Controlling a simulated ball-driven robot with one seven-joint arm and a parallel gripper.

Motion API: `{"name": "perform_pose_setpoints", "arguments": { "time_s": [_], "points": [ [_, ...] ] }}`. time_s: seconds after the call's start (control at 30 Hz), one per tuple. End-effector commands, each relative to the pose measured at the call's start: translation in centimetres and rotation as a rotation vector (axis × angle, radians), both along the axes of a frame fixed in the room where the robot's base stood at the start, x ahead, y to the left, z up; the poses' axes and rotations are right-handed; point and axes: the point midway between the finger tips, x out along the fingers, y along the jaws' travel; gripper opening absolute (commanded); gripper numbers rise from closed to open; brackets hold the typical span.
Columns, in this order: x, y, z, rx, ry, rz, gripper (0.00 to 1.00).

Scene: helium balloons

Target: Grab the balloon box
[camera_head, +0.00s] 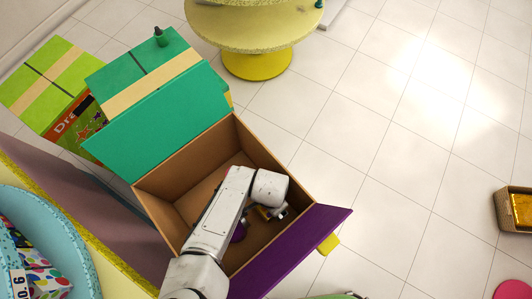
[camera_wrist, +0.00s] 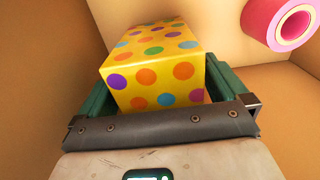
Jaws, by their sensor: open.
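The balloon box appears to be the yellow box with coloured dots (camera_wrist: 155,72), lying inside a large open cardboard box (camera_head: 160,190). My gripper (camera_wrist: 160,85) is open, with one dark green finger on each side of the dotted box. I cannot tell whether the fingers touch it. In the head view my gripper (camera_head: 268,212) is down inside the cardboard box, and my arm hides most of what lies there.
A pink roll (camera_wrist: 292,24) lies in the wrist view's upper right corner. The cardboard box has raised walls, a green flap (camera_head: 155,120) and a purple flap (camera_head: 290,250). A round yellow table (camera_head: 255,30) stands behind. The tiled floor on the right is mostly clear.

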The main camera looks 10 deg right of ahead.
Motion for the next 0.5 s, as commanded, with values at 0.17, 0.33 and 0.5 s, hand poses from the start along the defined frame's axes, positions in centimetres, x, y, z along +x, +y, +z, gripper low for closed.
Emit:
{"name": "perform_pose_setpoints", "arguments": {
  "time_s": [0.17, 0.33, 0.5],
  "points": [
    [0.01, -0.01, 0.03, 0.0, 0.0, 0.0, 0.9],
    [0.02, -0.01, 0.04, -0.001, -0.001, 0.0, 0.74],
    [0.02, -0.01, 0.05, -0.001, -0.001, 0.0, 0.58]
  ]
}}
